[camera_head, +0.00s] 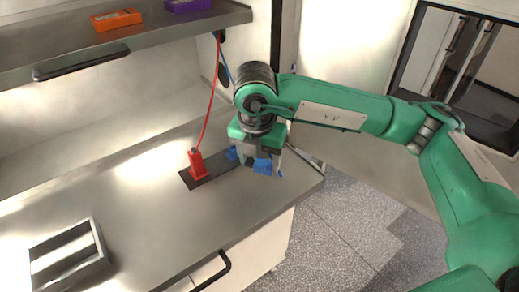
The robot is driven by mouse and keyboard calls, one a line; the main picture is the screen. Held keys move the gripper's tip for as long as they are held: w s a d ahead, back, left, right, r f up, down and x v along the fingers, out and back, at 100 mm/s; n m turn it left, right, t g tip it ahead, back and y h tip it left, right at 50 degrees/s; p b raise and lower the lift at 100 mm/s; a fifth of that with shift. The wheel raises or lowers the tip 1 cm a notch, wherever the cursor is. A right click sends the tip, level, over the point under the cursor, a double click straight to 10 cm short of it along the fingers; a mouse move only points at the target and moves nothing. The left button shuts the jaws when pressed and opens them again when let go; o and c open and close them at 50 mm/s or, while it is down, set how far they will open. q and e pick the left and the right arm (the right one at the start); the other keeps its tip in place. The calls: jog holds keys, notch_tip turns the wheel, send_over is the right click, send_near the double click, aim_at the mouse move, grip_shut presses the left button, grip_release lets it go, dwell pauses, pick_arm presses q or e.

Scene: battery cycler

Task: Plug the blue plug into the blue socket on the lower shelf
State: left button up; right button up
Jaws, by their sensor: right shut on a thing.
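My right gripper (262,160) reaches down from above to the right end of a dark strip (215,168) on the grey metal worktop. It is shut on a blue thing (266,166), likely the blue plug, mostly hidden by the fingers. Another small blue part (232,153) shows just left of the gripper, on or just above the strip; I cannot tell whether it is the socket or part of the plug. I cannot tell whether the held thing touches the strip. My left gripper is not in view.
A red plug (198,165) stands upright at the strip's left end, its red cable (211,105) rising to the upper shelf (150,38). Orange (117,20) and purple (188,5) boxes sit on that shelf. A metal tray (68,258) lies front left. The worktop's middle is clear.

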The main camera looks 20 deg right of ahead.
jog(key=shift+f+m, duration=0.3)
jog(key=shift+m, duration=0.1)
jog(key=shift+f+b, duration=0.8)
jog(key=shift+f, duration=1.45)
jog(key=o, duration=1)
jog(key=shift+r, duration=0.1)
jog(key=shift+s+a+r+b, duration=0.2)
jog(key=shift+r+b, duration=0.3)
jog(key=shift+r, duration=1.75)
jog(key=shift+s+a+r+b, duration=0.2)
jog(key=shift+r+b, duration=0.3)
jog(key=shift+r, duration=1.8)
jog(key=shift+s+a+r+b, duration=0.1)
jog(key=shift+s+r+b, duration=0.3)
jog(key=shift+r, duration=1.85)
